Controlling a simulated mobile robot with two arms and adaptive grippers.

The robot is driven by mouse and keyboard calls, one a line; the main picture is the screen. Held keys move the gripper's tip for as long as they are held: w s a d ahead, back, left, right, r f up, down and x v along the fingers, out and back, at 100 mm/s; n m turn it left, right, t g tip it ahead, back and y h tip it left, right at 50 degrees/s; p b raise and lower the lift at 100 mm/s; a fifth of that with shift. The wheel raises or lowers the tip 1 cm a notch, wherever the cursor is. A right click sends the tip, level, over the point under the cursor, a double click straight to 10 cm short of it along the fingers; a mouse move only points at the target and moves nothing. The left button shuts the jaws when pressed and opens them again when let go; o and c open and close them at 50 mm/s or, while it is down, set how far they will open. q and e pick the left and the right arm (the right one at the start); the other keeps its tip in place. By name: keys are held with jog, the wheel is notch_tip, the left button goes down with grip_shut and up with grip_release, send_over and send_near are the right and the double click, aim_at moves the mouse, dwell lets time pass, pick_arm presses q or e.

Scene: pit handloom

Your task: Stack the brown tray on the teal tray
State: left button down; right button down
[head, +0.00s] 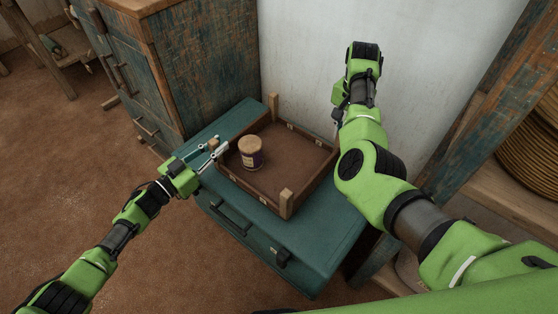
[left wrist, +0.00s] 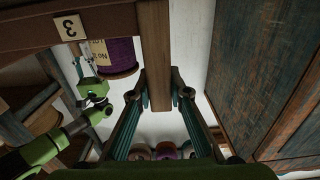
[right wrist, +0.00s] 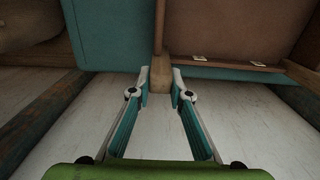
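The brown tray (head: 318,160) is shallow, with pale wooden corner posts, and sits over the teal case. A purple jar or spool with a pale wooden top (head: 251,155) stands inside it. My left gripper (head: 217,149) is at the tray's left corner; in the left wrist view its fingers close on a wooden post (left wrist: 157,50). My right gripper (head: 336,118) is at the opposite side, partly hidden by its own arm; in the right wrist view its fingers hold another post (right wrist: 159,78). I cannot make out a separate teal tray.
The teal case (head: 320,245) has a handle and latch on its front. A worn blue-brown cabinet (head: 205,65) stands close behind at the left, and a white wall (head: 300,60) rises behind. Wooden framing (head: 500,110) stands at the right. The floor at left is open.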

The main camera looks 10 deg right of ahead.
aim_at(214, 140)
pick_arm(q)
jog(key=shift+r, duration=0.15)
pick_arm(e)
jog(key=shift+r, duration=0.15)
